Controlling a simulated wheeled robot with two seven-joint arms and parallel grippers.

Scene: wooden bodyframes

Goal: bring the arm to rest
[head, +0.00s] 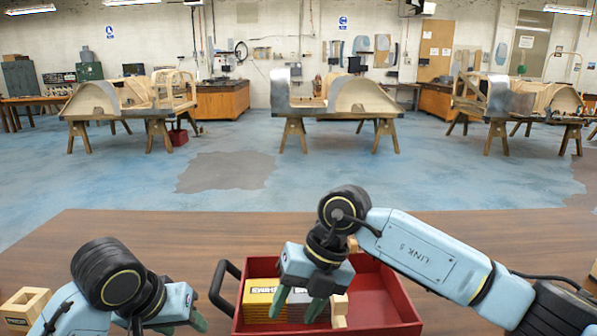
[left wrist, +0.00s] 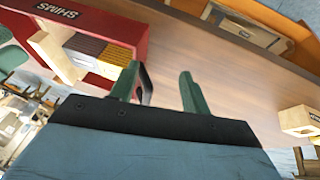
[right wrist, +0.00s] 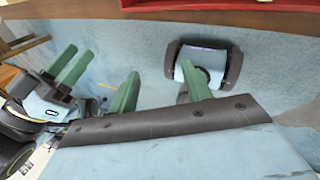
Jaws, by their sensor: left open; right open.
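My left gripper (head: 167,326) is low at the bottom left of the head view, over the table's near edge. Its green fingers are apart and empty in the left wrist view (left wrist: 157,88). My right gripper (head: 297,304) appears in front of the red tray (head: 384,290) in the head view, its fingers pointing down. In the right wrist view its fingers (right wrist: 160,88) are apart with nothing between them. The left gripper's green fingers (right wrist: 72,66) show at the left there. Whether the right fingertips reach inside the tray is unclear.
The red tray holds yellow packs (head: 262,292) and has a black handle (head: 222,286). A wooden block (head: 25,303) lies at the table's left. The brown table (head: 180,235) is clear behind the left arm. Wooden bodyframes on trestles (head: 350,97) stand far back.

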